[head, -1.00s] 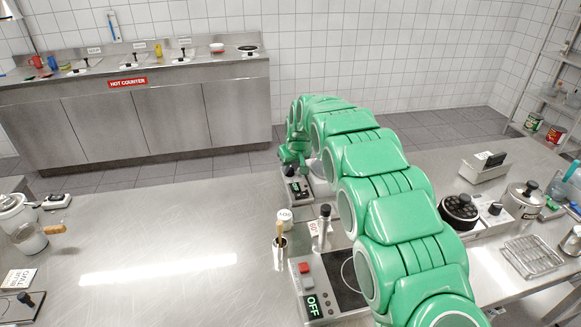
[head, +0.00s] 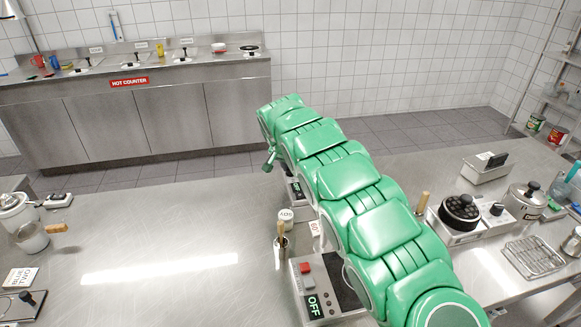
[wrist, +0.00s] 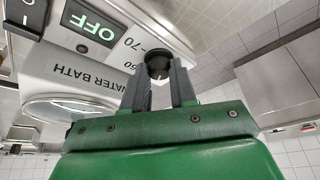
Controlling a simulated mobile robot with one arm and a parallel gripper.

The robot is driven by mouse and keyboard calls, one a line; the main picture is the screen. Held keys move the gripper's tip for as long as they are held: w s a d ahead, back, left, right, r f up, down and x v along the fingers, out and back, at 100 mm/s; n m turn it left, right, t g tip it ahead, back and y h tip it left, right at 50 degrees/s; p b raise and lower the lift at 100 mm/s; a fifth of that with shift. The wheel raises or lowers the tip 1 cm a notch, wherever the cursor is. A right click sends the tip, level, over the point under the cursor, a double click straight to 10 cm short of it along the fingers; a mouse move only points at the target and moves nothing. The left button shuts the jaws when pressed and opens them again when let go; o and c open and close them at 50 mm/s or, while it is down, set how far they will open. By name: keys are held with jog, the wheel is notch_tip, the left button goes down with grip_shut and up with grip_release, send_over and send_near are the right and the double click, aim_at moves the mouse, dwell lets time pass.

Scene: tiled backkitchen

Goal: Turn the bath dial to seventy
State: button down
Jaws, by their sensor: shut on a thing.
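The white water bath (wrist: 85,72) appears upside down in the wrist view. Its display (wrist: 88,24) reads OFF, and a printed 70 sits near the dial. The round black dial (wrist: 158,62) is between the fingertips of my gripper (wrist: 159,80), which is shut on it. The dial's pointer cannot be read. In the head view only a small part of the water bath (head: 294,189) shows; my arm hides the dial and my fingers.
A second appliance (head: 307,268) with a red button and an OFF display stands near my arm. A cup with a wooden-handled tool (head: 280,250) is close by. The steel counter to the left (head: 150,225) is largely clear. A black-topped burner (head: 460,208) stands right.

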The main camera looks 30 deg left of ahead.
jog(key=shift+a+m, duration=0.1)
jog(key=shift+m, duration=0.3)
jog(key=m+h, duration=0.1)
jog(key=m, duration=0.2)
jog(key=shift+h, duration=0.3)
jog(key=shift+a+m, duration=0.1)
jog(key=shift+m, duration=0.4)
jog(key=shift+m+h, duration=0.3)
jog(key=shift+m, duration=0.8)
jog(key=c, duration=0.9)
grip_release()
